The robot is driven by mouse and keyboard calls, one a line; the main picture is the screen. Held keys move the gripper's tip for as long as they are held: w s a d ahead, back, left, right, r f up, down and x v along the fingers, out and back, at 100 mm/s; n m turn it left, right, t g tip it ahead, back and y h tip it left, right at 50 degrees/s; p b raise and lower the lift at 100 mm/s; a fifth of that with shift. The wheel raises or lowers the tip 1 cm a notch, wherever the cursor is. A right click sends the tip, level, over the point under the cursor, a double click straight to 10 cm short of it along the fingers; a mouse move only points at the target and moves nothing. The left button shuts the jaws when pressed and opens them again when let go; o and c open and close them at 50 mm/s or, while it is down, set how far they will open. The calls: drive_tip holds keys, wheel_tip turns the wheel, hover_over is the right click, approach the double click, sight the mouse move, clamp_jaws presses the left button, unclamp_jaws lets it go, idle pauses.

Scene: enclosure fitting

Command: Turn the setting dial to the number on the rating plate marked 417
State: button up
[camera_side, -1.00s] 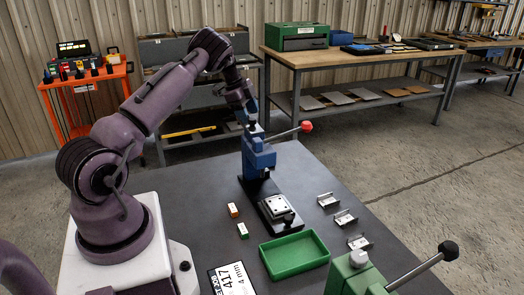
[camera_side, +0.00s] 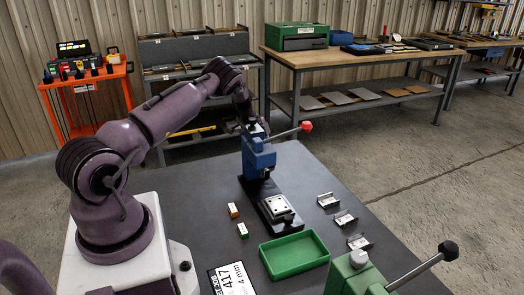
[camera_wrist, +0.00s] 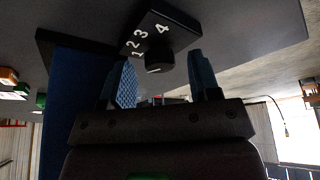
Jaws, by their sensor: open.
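The setting dial shows in the wrist view as a black knob (camera_wrist: 159,55) on a black plate (camera_wrist: 182,32) with white numbers 1, 2, 3 and 4 around it. A small white mark shows on the knob's near side; which number it stands for is unclear. My gripper (camera_wrist: 164,72) is open, one blue finger on each side below the knob, and appears clear of it. In the side view my gripper is at the top of the blue press (camera_side: 257,158), and the dial cannot be made out.
A red-knobbed lever (camera_side: 305,126) juts right from the press. A green tray (camera_side: 294,257), an orange-and-white block (camera_side: 233,210), a green-and-white block (camera_side: 243,231) and metal brackets (camera_side: 345,218) lie on the grey table. A green device with a black-knobbed lever (camera_side: 358,272) stands front right.

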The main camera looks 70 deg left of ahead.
drive_tip(key=shift+w+f, duration=0.1)
drive_tip(key=shift+f, duration=0.1)
drive_tip(key=c, duration=0.9)
drive_tip(key=shift+m, duration=0.3)
drive_tip(key=m, duration=0.2)
drive_tip(key=m+g+h, duration=0.1)
drive_tip(key=m, duration=0.1)
drive_tip(key=shift+g, duration=0.3)
drive_tip(key=m, duration=0.2)
drive_tip(key=m+g, duration=0.1)
drive_tip(key=m, duration=0.1)
drive_tip(key=shift+w+m+g, duration=0.1)
drive_tip(key=shift+m+g, duration=0.2)
drive_tip(key=shift+r, duration=0.1)
